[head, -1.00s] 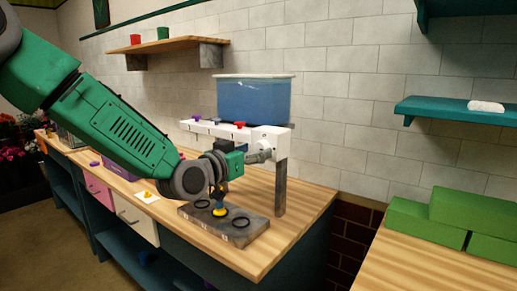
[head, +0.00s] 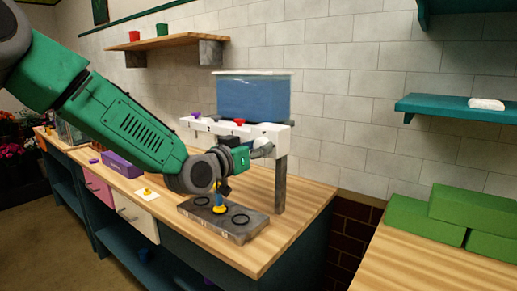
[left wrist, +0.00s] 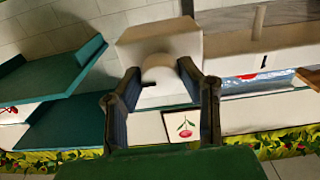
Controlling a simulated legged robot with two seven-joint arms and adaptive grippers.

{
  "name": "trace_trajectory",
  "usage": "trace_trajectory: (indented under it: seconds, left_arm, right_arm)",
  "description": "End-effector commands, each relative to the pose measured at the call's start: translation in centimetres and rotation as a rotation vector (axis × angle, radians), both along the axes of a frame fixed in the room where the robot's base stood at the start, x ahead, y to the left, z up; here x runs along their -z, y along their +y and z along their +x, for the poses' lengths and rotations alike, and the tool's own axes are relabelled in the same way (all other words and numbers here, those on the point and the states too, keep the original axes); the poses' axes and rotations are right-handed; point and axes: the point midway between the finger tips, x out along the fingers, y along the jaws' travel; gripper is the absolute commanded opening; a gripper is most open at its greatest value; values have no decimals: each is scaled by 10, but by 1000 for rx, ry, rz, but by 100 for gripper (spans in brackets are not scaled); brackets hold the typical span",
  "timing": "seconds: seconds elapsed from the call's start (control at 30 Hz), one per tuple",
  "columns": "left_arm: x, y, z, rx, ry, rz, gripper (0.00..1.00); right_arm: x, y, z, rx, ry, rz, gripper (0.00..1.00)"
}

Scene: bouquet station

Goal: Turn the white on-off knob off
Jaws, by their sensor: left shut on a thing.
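The white on-off knob (left wrist: 157,72) is a rounded white piece on the face of a white box (left wrist: 160,45) in the left wrist view. My left gripper (left wrist: 160,74) has one finger on each side of it and is shut on it. In the head view my left gripper (head: 263,150) is at the right end of the white bar (head: 215,127), in front of its end box (head: 270,131). The fingers partly hide the knob there, and its turn angle is hard to read. My right gripper is not in view.
A blue tank (head: 252,98) stands above the bar, with small purple and red knobs on top of the bar. A grey block (head: 248,232) with black rings and a blue-yellow piece (head: 219,205) sits below my wrist. A grey post (head: 280,187) stands close right of the gripper.

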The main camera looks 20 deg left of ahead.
Motion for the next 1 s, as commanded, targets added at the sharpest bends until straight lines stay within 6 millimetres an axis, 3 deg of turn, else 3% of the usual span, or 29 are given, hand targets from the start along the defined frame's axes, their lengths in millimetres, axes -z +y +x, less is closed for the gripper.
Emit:
trace_trajectory:
  seconds: [0.27, 1.0]
  left_arm:
    - [3, 2, 0, -4, 60, -153, 3]
    - [6, 2, 0, -5, 301, -807, 3]
  right_arm:
    - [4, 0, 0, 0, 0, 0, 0]
    - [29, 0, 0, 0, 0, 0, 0]
